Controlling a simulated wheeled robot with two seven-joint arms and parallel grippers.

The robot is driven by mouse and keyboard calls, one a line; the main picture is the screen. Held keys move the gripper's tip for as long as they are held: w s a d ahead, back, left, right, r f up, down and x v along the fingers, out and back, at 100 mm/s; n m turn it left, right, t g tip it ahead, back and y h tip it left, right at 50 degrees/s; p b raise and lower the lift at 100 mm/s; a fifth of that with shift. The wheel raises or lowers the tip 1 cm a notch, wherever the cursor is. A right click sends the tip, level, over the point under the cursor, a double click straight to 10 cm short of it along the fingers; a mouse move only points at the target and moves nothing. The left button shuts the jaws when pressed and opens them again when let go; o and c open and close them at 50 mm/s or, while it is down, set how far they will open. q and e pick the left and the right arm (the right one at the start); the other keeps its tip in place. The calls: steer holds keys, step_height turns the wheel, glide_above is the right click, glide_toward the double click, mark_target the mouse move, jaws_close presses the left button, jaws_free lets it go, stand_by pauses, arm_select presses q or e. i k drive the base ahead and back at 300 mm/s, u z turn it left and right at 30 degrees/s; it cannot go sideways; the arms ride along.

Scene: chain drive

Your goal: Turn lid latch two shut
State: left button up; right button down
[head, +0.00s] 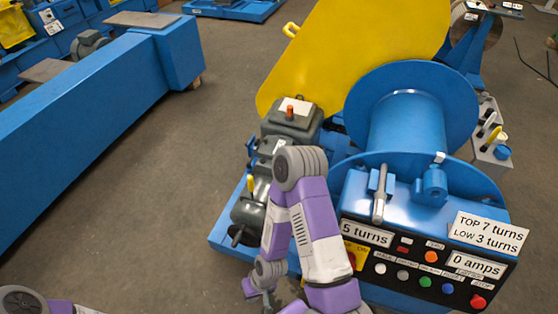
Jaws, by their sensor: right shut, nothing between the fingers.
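A large yellow guard (350,50), which may be the lid, stands tilted behind the blue drum (405,115), with a small yellow loop handle (291,30) on its upper left edge. I cannot make out which part is latch two. A small yellow lever (250,185) shows beside the grey motor and gearbox (290,125). My right gripper (260,296) is shut and empty, pointing down near the front left of the blue machine base. My right arm hides part of the machine's middle. Of my left arm only a link shows at the lower left corner; its gripper is out of view.
A control panel (425,270) with buttons, "5 turns" and "0 amps" displays faces me at the lower right. A long blue beam (90,125) lies at left. A grey box with levers (492,135) stands at right. The floor between beam and machine is clear.

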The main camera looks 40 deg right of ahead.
mark_target(256, 145)
steer(key=u, duration=0.5)
steer(key=k, duration=0.55)
steer(key=u, duration=0.55)
steer(key=i, duration=1)
steer(key=z, duration=0.3)
steer(key=i, duration=2.1)
steer(key=z, duration=0.8)
steer(key=i, duration=1.85)
steer(key=z, duration=2.3)
steer(key=i, duration=1.05)
steer(key=z, duration=1.25)
steer(key=i, duration=0.8)
steer(key=z, duration=0.15)
